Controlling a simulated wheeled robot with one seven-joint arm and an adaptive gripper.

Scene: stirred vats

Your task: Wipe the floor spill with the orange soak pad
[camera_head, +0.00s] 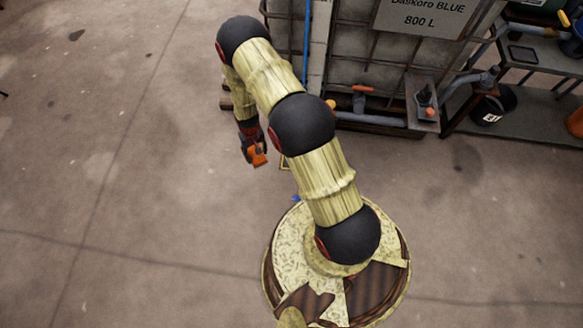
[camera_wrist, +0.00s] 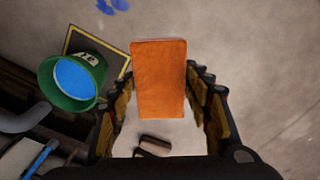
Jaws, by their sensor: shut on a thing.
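The orange soak pad (camera_wrist: 158,80) is held between the fingers of my gripper (camera_head: 252,145) in the wrist view. It also shows as a small orange block in the head view (camera_head: 258,156). My gripper is shut on the pad and hangs over the floor, left of my arm. A blue spill (camera_wrist: 120,4) lies on the floor at the top edge of the wrist view, apart from the pad and partly cut off. A bit of blue (camera_head: 296,198) shows beside my base in the head view.
A green bucket (camera_wrist: 46,75) with blue liquid stands on a dark, yellow-edged mat (camera_wrist: 82,37), left of the pad. A caged tank (camera_head: 375,65) with an orange-handled valve stands behind my arm. A shelf (camera_head: 525,120) with a black bucket is at right.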

